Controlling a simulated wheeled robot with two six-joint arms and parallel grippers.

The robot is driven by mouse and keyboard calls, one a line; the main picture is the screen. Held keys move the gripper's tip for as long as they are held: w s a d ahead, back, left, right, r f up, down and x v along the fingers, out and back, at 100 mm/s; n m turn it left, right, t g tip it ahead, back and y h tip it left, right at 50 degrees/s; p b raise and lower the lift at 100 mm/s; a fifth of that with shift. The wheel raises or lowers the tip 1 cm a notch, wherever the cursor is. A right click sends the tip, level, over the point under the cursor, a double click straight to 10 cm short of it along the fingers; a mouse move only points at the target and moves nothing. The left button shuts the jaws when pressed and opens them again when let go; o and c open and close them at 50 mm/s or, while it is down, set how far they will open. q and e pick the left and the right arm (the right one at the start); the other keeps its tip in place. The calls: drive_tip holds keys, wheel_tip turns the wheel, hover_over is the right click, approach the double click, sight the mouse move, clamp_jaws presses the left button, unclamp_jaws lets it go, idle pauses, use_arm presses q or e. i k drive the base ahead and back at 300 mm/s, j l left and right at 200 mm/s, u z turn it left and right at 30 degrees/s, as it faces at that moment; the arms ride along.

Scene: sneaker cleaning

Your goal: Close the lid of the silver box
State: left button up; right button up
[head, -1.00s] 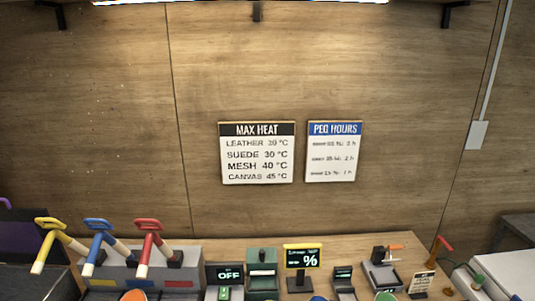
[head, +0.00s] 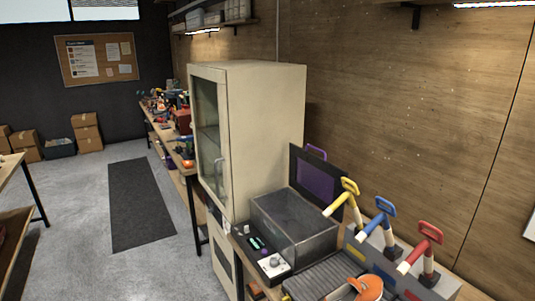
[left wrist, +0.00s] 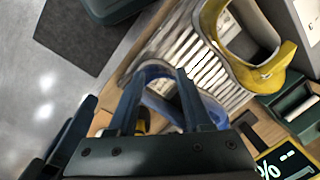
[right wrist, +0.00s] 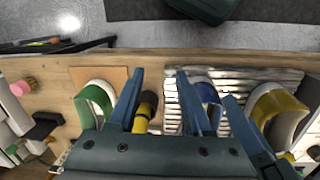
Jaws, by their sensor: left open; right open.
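The silver box (head: 310,248) stands on the bench beside the tall cabinet in the head view. It is an open-topped grey metal box. A dark lid panel with a purple face (head: 316,184) and a purple handle stands upright behind it, so the box is open. Neither gripper shows in the head view. My left gripper (left wrist: 157,75) is open in the left wrist view, above a blue rounded item (left wrist: 158,74). My right gripper (right wrist: 160,72) is open in the right wrist view, over the bench's front part. The box is not seen in either wrist view.
A cream cabinet (head: 262,130) rises left of the box. A control panel with a knob (head: 271,263) sits in front of it. Yellow (head: 347,188), blue (head: 383,204) and red (head: 430,232) handles stand to its right. A ribbed rack (head: 322,276) lies nearby.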

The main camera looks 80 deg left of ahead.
sight(319, 187)
drive_tip(key=u, duration=2.55)
